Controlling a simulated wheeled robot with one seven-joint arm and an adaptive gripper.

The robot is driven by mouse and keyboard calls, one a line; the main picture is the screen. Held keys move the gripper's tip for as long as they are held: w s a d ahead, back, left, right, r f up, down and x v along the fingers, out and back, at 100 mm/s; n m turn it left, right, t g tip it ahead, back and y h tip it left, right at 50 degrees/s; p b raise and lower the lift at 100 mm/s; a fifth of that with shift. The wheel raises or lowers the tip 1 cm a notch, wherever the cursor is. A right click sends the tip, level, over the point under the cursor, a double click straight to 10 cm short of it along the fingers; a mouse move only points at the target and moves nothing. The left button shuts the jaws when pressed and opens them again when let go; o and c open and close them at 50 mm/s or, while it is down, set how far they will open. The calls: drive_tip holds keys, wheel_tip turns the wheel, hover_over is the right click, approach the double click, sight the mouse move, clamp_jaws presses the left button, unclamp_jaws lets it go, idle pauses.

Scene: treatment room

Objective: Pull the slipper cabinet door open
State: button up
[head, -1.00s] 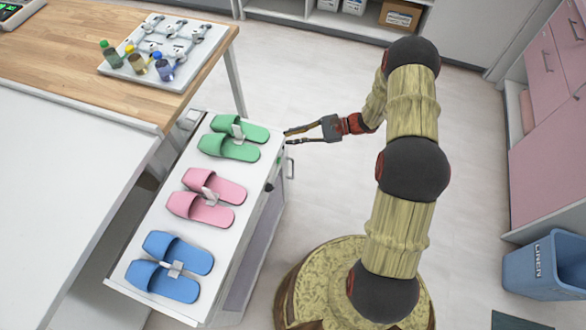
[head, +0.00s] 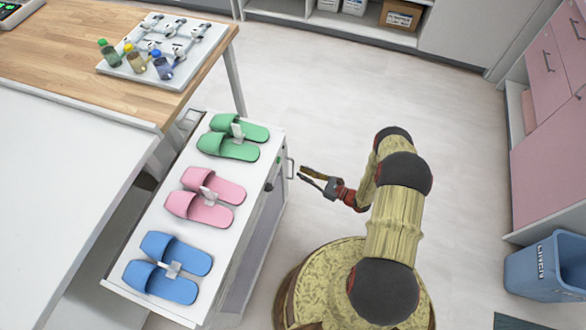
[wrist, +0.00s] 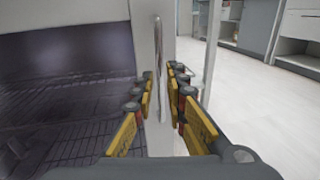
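The slipper cabinet (head: 150,215) is white, with green, pink and blue slippers on its top. Its door (head: 262,235) faces right in the head view and looks flush with the body. The door's metal handle (head: 291,168) stands out near the far end of that face. In the wrist view the handle (wrist: 158,55) is an upright bar on the pale door frame (wrist: 140,25), with a dark see-through panel (wrist: 65,55) to its left. My gripper (head: 302,172) is open and empty just off the handle, its fingers (wrist: 160,85) to either side of the bar's line. Contact is not clear.
A wooden table (head: 65,45) with a white tray of small bottles (head: 165,50) stands behind the cabinet. The floor (head: 330,100) right of the cabinet is clear. A blue linen bin (head: 545,270) and pink cupboards (head: 550,130) stand far right.

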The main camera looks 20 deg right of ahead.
drive_tip(key=b+x, duration=0.1)
drive_tip(key=x, duration=0.4)
drive_tip(key=shift+w+a, duration=0.2)
drive_tip(key=shift+a, duration=0.05)
clamp_jaws()
idle(0.6)
